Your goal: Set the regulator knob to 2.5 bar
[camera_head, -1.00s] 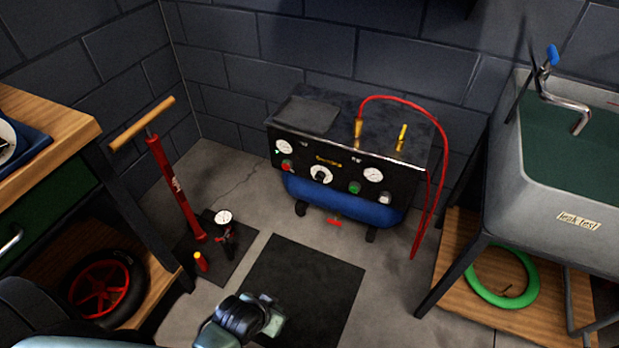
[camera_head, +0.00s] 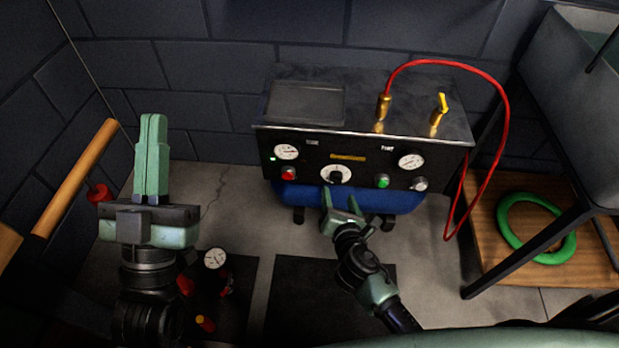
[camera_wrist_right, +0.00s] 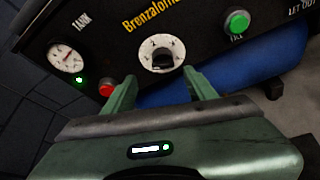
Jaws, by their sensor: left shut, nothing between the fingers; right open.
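The regulator knob (camera_head: 337,176) is a black knob on a round white dial in the middle of the compressor's black front panel. In the right wrist view the knob (camera_wrist_right: 163,61) and its white dial sit just beyond and between my fingers. My right gripper (camera_head: 341,194) is open, in front of and slightly below the knob, apart from it. In the right wrist view its two green fingers (camera_wrist_right: 158,88) are spread. My left gripper (camera_head: 151,120) is shut and empty, pointing up at the left, away from the panel.
The panel has a tank gauge (camera_head: 286,152), a right gauge (camera_head: 411,161), a red button (camera_head: 288,174) and a green button (camera_head: 383,181). A red hose (camera_head: 500,100) loops down on the right. A floor pump's wooden handle (camera_head: 75,175) stands at left. A sink stand is right.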

